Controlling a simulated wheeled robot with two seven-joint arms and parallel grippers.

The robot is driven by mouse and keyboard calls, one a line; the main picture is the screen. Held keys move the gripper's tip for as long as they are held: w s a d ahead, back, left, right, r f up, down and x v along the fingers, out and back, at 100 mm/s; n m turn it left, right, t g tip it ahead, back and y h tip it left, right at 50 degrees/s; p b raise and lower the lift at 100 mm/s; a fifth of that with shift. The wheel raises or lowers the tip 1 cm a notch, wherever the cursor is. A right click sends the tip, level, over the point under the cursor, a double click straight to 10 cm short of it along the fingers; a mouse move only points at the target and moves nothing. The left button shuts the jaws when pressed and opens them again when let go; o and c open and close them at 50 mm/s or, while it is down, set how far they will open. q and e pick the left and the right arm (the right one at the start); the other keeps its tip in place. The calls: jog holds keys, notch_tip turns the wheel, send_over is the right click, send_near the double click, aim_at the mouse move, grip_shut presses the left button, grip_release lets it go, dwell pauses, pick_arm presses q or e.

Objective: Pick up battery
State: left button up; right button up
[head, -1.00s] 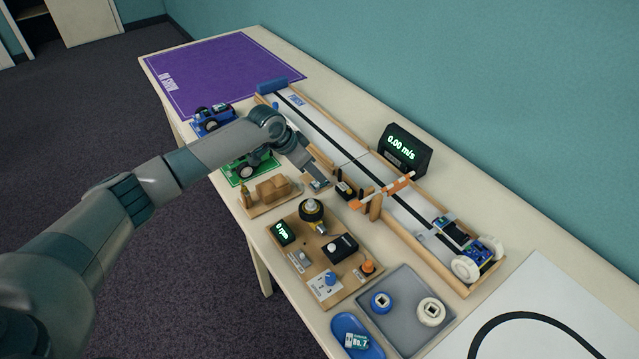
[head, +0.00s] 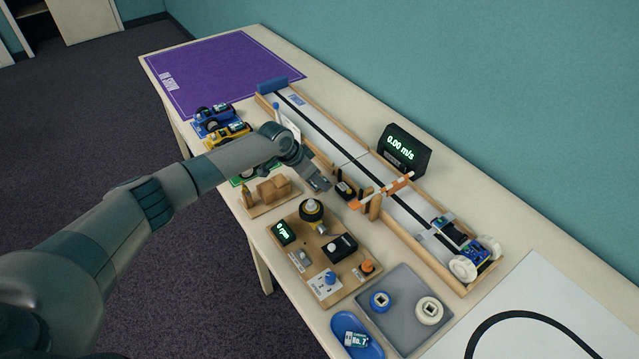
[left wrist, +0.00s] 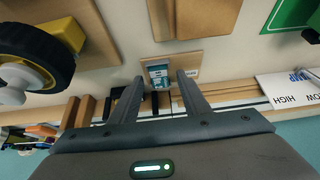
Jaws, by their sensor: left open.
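The battery (left wrist: 158,72), a small block with a teal and white label, stands on a small wooden board (left wrist: 186,53) in the left wrist view. My left gripper (left wrist: 160,78) is open. Its two fingers point at the battery, one to each side of it in the picture, with gaps visible. I cannot tell how far the fingertips are above it. In the head view my left gripper (head: 321,184) is over the table beside the track and hides the battery. My right gripper is not in view.
A motor test board (head: 300,243) with a black wheel stands near the gripper. A wooden block holder (head: 262,205), toy cars (head: 212,118) and the walled track (head: 335,137) with an orange-striped barrier (head: 385,191) are close by. A grey tray (head: 400,330) lies farther right.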

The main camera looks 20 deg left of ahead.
pick_arm(q)
jog(key=shift+c, duration=0.6)
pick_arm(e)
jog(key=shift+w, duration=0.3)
pick_arm(q)
grip_shut()
jog(key=shift+r, duration=0.1)
jog(key=shift+r, duration=0.15)
jog(key=shift+w+r, duration=0.1)
jog(key=shift+r, duration=0.15)
jog(key=r, duration=0.1)
jog(key=r+b, duration=0.1)
jog(key=r, duration=0.1)
jog(key=shift+d+r, duration=0.15)
jog(key=shift+d, duration=0.1)
jog(key=s+d+r+b, duration=0.2)
jog(key=s+d+r, duration=0.2)
jog(key=d, duration=0.6)
notch_tip(320, 180, up, 3)
jog(key=shift+d+f, duration=0.1)
jog(key=shift+d, duration=0.2)
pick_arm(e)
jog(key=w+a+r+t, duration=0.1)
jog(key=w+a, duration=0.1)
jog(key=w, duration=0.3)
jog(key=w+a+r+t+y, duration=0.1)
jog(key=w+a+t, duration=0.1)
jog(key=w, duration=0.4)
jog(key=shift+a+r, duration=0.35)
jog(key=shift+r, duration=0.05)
